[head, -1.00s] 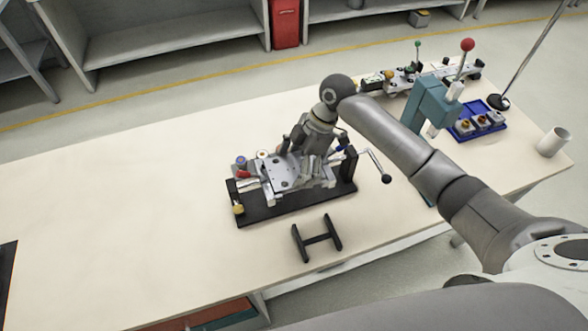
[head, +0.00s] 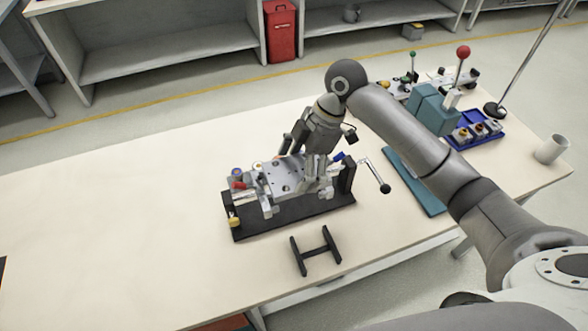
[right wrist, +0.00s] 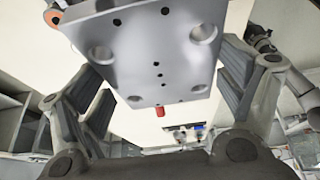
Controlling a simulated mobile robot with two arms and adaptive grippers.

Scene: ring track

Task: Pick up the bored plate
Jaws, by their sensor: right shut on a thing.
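The bored plate (head: 283,177) is a grey metal plate with several holes, at the black-based clamping fixture (head: 300,217) on the table. My right gripper (head: 308,182) comes down from above and is shut on the plate. In the right wrist view the plate (right wrist: 150,50) fills the upper middle, between the two finger pads of the gripper (right wrist: 160,95). In the head view the plate seems a little above the fixture; its far side is partly hidden by the gripper. My left gripper is not in view.
A crank handle (head: 386,188) sticks out right of the fixture. A black H-shaped stand (head: 316,252) lies in front. The table's left is clear.

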